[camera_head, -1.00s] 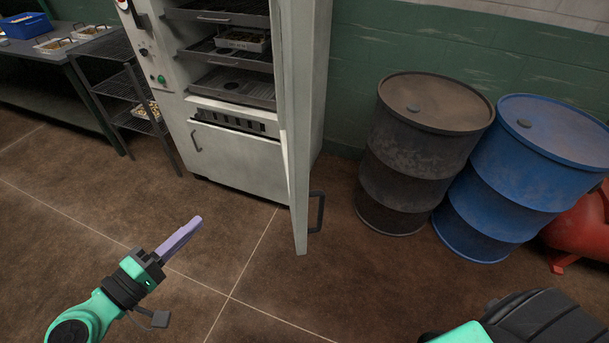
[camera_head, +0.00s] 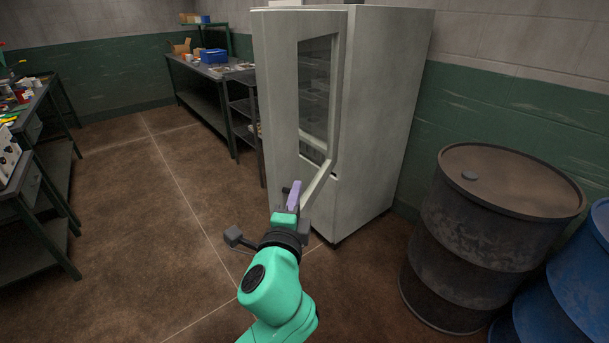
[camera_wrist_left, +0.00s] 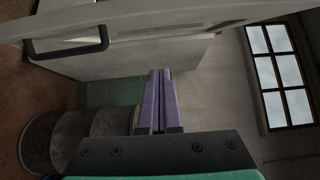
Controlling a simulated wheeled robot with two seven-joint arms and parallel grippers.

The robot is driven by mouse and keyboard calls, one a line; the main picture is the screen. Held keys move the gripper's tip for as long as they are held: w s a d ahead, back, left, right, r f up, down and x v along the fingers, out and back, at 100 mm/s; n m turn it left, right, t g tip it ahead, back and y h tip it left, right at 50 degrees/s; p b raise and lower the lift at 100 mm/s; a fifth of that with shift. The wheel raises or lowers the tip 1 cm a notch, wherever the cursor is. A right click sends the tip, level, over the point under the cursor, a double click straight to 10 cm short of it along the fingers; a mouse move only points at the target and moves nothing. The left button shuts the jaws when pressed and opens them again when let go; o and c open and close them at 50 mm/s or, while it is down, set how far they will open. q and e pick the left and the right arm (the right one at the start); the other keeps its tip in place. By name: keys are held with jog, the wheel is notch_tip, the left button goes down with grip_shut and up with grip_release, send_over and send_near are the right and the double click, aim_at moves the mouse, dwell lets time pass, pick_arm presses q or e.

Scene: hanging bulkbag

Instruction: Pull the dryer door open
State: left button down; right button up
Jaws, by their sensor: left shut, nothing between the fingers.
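The dryer is a tall pale grey cabinet (camera_head: 385,120) in the middle of the head view. Its door (camera_head: 280,60) has a tall glass window (camera_head: 318,90) with shelves showing through. The door stands open, but I cannot tell how far. My left gripper (camera_head: 295,188), with lilac fingers, overlaps the lower door in the head view; contact cannot be told. In the left wrist view its fingers (camera_wrist_left: 158,85) are together and empty. A dark door handle (camera_wrist_left: 68,48) shows at upper left there, apart from the fingers. It is not seen in the head view. My right gripper is out of view.
A dark drum (camera_head: 490,230) and a blue drum (camera_head: 580,285) stand at the right. A wire rack (camera_head: 243,110) and a bench (camera_head: 205,85) stand behind the dryer at left. A workbench (camera_head: 35,180) is at far left. Open floor lies between.

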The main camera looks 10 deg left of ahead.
aim_at(283, 164)
pick_arm(q)
jog(key=w+a+p, duration=0.1)
jog(key=w+a, duration=0.1)
jog(key=w, duration=0.1)
jog(key=w+a+p, duration=0.1)
jog(key=w, duration=0.3)
jog(key=w+a+p, duration=0.1)
jog(key=w+a, duration=0.1)
jog(key=w, duration=0.1)
jog(key=shift+w+a+f, duration=0.1)
jog(key=shift+w+a, duration=0.05)
jog(key=shift+a, duration=0.2)
jog(key=shift+d, duration=0.1)
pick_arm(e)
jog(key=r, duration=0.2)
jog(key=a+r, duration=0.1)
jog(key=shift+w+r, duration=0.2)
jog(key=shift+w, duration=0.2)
pick_arm(q)
jog(key=shift+w, duration=0.1)
